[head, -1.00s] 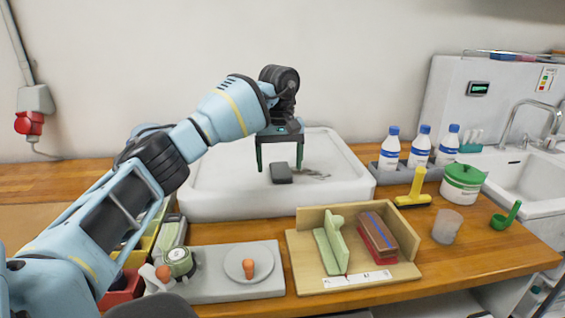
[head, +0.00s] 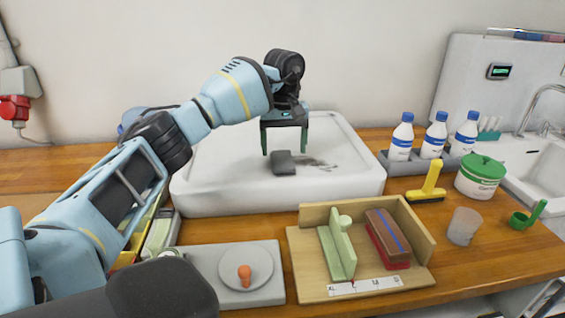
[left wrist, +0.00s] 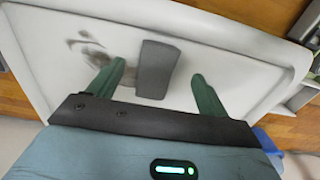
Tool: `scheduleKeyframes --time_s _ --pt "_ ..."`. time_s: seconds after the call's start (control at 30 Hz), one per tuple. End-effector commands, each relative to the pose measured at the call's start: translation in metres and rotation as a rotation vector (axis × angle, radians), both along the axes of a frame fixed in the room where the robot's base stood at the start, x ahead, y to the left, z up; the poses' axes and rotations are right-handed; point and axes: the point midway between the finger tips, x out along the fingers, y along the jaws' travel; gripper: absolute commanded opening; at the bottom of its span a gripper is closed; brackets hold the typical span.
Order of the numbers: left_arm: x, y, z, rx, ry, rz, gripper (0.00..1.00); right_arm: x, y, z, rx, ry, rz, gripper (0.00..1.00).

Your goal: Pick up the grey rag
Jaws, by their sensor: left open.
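The grey rag (head: 284,165) is a dark grey, folded, block-like piece lying in the white basin-like tray (head: 215,198). It lies beside a dark smear (head: 318,163) on the tray floor. My left gripper (head: 284,153) is open above the tray, with its two green fingers to the left and right of the rag. In the left wrist view the rag (left wrist: 155,70) shows between the spread fingers, apart from both. Whether the fingertips are down at the rag's height is hard to tell. My right gripper is not in view.
In front stand a wooden holder (head: 312,285) with a green piece and a red-brown block, and a grey board (head: 205,290) with a round plate. To the right are several white bottles (head: 436,135), a yellow tool (head: 428,184), a green-lidded tub (head: 480,178) and a sink (head: 535,165).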

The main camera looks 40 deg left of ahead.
Motion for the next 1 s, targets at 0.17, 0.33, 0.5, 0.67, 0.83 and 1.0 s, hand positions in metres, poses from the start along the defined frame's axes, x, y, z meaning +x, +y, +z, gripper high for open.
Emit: scheduleKeyframes --time_s 0.17,0.33,0.5,0.67,0.83,1.0 --pt "0.0 0.0 -0.004 0.0 0.0 0.0 0.78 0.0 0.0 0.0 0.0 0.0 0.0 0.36" --pt "0.001 0.003 -0.024 0.0 0.004 0.0 0.78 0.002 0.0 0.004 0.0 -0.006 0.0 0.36" --pt "0.003 0.003 -0.046 0.001 0.001 0.0 0.78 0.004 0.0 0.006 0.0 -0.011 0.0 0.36" --pt "0.003 0.003 -0.054 0.0 0.0 0.0 0.78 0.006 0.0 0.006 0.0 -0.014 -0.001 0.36" --pt "0.003 0.003 -0.054 0.0 -0.001 0.0 0.78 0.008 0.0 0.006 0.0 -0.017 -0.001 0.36" --pt "0.003 0.003 -0.054 -0.001 -0.001 0.0 0.59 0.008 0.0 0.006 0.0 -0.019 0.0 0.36"
